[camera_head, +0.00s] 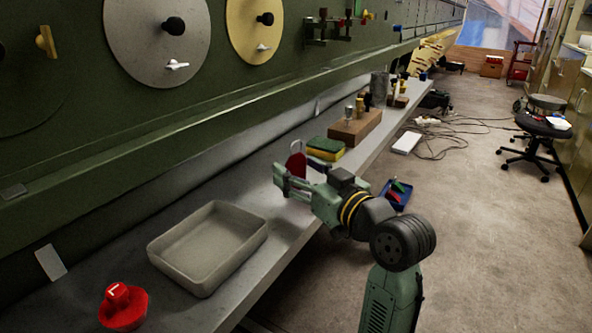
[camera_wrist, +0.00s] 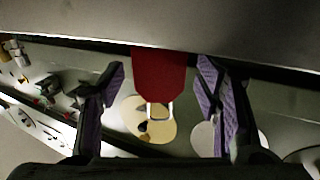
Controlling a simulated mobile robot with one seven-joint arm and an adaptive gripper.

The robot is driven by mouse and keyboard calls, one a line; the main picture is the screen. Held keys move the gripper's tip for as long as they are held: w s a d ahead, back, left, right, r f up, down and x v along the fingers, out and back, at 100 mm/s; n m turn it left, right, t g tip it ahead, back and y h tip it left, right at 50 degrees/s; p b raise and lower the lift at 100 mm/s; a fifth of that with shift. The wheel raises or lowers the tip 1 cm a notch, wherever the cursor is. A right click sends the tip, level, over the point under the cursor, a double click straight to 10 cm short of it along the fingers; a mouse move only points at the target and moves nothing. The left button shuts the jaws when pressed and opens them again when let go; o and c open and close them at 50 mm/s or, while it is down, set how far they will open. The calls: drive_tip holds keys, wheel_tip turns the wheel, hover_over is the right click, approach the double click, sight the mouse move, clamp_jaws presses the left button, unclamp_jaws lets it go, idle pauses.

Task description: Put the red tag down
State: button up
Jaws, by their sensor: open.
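The red tag (camera_head: 296,164) with its pale wire loop stands about upright at the grey shelf, beside my gripper (camera_head: 288,181) in the head view. In the wrist view the red tag (camera_wrist: 158,75) shows between the two fingers of my gripper (camera_wrist: 162,78), with a gap on each side. My gripper is open and holds nothing. In the head view the fingers and wrist hide the lower part of the tag.
The grey shelf (camera_head: 255,205) runs along the green wall. A beige tray (camera_head: 170,262) and a red knob-like piece (camera_head: 123,306) are nearer. A green and yellow sponge (camera_head: 325,149) and a wooden block (camera_head: 355,128) lie beyond. A blue bin (camera_head: 396,196) is right of my wrist.

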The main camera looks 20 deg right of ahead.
drive_tip(key=b+v, duration=0.2)
drive_tip(key=v, duration=0.8)
drive_tip(key=shift+s, duration=0.35)
